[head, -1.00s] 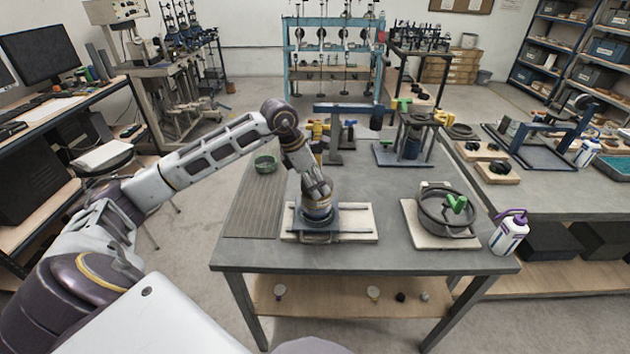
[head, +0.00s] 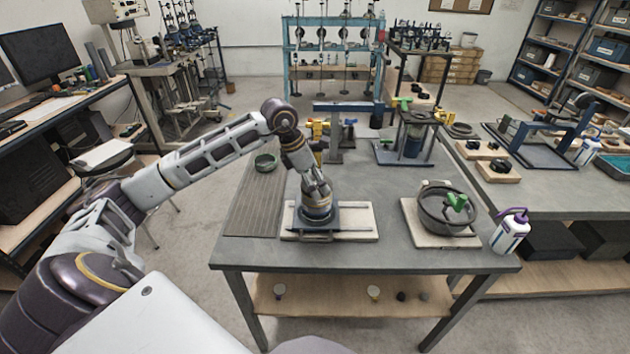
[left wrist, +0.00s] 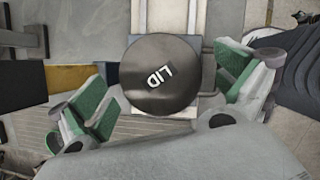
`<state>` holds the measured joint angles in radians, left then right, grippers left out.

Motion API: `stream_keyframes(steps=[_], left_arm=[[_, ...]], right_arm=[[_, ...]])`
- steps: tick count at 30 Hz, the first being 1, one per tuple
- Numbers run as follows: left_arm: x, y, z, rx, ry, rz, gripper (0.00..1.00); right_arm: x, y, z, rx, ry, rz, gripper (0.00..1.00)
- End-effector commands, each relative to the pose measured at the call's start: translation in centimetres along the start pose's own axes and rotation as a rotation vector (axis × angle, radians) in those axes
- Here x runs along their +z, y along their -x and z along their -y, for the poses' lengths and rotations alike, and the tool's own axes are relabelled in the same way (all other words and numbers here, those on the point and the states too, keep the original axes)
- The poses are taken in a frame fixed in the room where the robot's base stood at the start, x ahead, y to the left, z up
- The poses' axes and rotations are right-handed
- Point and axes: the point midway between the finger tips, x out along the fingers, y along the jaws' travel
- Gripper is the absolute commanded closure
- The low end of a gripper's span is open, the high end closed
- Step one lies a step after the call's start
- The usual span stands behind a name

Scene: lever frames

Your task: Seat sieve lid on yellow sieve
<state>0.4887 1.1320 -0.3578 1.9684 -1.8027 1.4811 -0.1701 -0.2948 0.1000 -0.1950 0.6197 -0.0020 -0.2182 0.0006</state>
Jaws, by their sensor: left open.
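The sieve lid (left wrist: 160,75) is a dark round disc with white LID lettering in the left wrist view. It lies between the green-padded fingers of my left gripper (left wrist: 158,108), which are open and apart from it on both sides. In the head view my left gripper (head: 318,222) points down over a pale board (head: 360,222) near the table's front. It hides the lid there. I cannot make out a yellow sieve, nor what lies under the lid. My right gripper is not in view.
A dark round pan with a green part (head: 445,210) stands on a board to the right, with a purple-capped bottle (head: 510,232) beside it. A metal stand (head: 334,140) rises behind my gripper.

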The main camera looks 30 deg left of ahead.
Motion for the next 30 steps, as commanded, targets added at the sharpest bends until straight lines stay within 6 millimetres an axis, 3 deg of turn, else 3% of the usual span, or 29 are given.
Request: stream_keyframes(steps=[8,14,30], left_arm=[[0.0,0.1,0.0,0.000,0.000,-0.001,0.00],[0.0,1.3,-0.1,0.002,0.000,0.000,0.00],[0.0,8.8,-0.1,0.003,0.000,0.000,0.00]], right_arm=[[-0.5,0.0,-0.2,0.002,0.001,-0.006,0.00],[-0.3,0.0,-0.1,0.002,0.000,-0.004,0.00],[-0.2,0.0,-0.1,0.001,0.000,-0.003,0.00]])
